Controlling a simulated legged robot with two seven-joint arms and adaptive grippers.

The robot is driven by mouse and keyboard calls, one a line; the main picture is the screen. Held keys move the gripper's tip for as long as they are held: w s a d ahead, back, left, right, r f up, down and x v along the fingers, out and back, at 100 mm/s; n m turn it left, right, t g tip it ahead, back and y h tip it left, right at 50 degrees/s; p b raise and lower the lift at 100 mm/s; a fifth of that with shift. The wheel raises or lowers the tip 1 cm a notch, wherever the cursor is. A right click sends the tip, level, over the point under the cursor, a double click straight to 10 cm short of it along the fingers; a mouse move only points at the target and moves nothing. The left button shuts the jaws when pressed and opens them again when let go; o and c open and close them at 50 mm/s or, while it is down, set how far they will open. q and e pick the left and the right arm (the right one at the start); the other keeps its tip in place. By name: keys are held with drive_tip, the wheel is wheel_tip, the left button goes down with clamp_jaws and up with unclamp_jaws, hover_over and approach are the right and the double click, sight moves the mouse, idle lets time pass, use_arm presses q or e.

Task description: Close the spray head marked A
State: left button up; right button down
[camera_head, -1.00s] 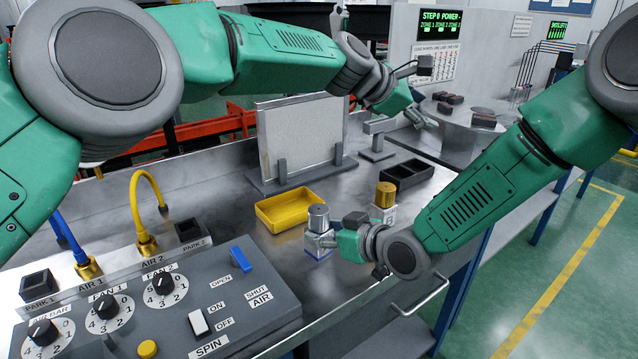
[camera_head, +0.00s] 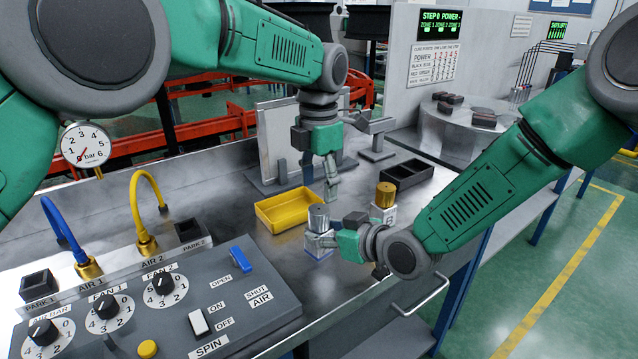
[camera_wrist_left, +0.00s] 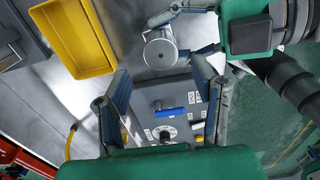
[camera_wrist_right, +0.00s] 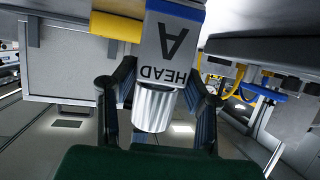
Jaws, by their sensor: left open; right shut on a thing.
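Spray head A (camera_head: 318,250) is a pale block with a blue base and a ribbed silver knob (camera_head: 318,217) on top. The right wrist view shows its label "HEAD A" (camera_wrist_right: 172,45) upside down and the silver knob (camera_wrist_right: 153,108) below it. My right gripper (camera_head: 326,240) is shut on the block from the right side. My left gripper (camera_head: 331,188) points down, open and empty, just above and slightly behind the knob. In the left wrist view the knob's round top (camera_wrist_left: 160,50) lies just beyond the gap between the open fingers (camera_wrist_left: 162,75).
Head B (camera_head: 389,213) with a brass knob (camera_head: 386,194) stands close to the right. A yellow tray (camera_head: 283,212) lies behind and left, a black tray (camera_head: 405,174) behind right. The control panel (camera_head: 150,310) with knobs and switches fills the front left.

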sight(319, 208)
use_arm(q)
drive_tip(key=shift+f, duration=4)
drive_tip(key=c, duration=1.2)
drive_tip(key=shift+m, duration=1.7)
drive_tip(key=o, duration=1.3)
drive_tip(key=shift+r, duration=0.1)
